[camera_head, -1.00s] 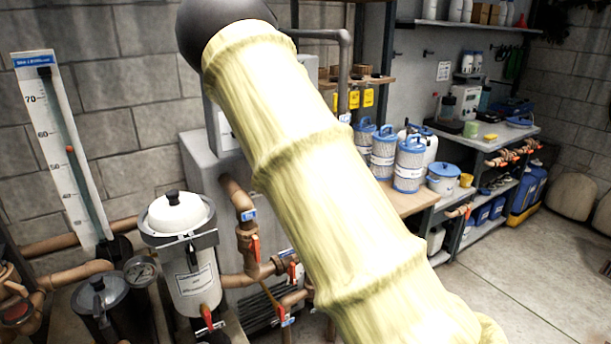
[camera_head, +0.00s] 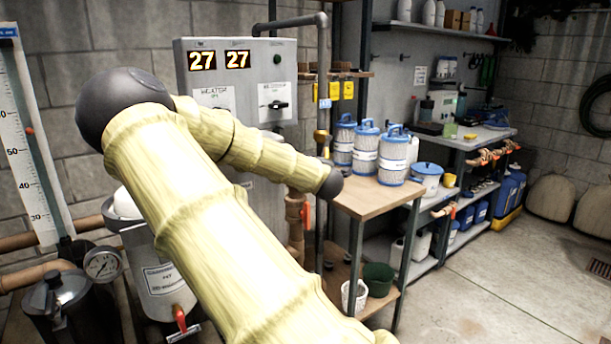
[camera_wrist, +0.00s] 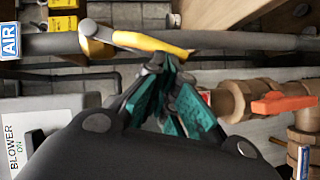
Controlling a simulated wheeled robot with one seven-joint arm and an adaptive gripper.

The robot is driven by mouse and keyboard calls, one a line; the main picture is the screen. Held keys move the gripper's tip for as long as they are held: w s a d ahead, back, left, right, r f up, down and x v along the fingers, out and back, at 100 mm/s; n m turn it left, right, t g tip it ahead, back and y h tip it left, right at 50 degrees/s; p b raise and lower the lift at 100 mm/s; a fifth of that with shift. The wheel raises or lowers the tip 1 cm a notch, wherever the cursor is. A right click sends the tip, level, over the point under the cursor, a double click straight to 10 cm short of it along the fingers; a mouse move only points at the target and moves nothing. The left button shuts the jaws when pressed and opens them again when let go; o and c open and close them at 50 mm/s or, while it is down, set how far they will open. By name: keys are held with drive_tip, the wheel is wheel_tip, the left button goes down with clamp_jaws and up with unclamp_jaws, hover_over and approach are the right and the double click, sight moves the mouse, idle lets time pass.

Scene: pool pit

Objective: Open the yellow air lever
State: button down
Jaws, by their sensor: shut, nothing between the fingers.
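The yellow air lever (camera_wrist: 150,42) shows in the wrist view, on a grey pipe (camera_wrist: 45,45) with a blue "AIR" label (camera_wrist: 9,40). Its handle reaches right from a round grey pivot and lies nearly along the pipe. My gripper (camera_wrist: 165,65), with teal finger pads, is shut and empty. Its tips are just below the lever's free end in the picture; I cannot tell whether they touch it. In the head view my arm crosses the middle, and the gripper itself is not distinguishable there.
An orange-red valve handle (camera_wrist: 283,103) on copper piping is right of my gripper. A "BLOWER" panel (camera_wrist: 35,135) is at lower left. In the head view, a grey control box (camera_head: 235,85) stands behind my arm, with a wooden-topped table (camera_head: 375,197) to its right. Floor at right is clear.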

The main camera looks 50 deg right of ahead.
drive_tip(key=shift+s+d+f+n+t+h+b, duration=0.25)
drive_tip(key=shift+d+f+n+b, duration=0.3)
drive_tip(key=shift+d+b, duration=0.3)
drive_tip(key=shift+s+d+f+n+t+h+b, duration=0.1)
drive_tip(key=shift+d+f+n+h+b, duration=0.35)
drive_tip(key=shift+b, duration=0.5)
drive_tip(key=shift+d, duration=0.25)
drive_tip(key=w+a+v, duration=0.1)
drive_tip(key=w+v, duration=0.1)
drive_tip(key=v, duration=1.1)
drive_tip(key=shift+a+f, duration=0.2)
drive_tip(key=shift+a, duration=0.2)
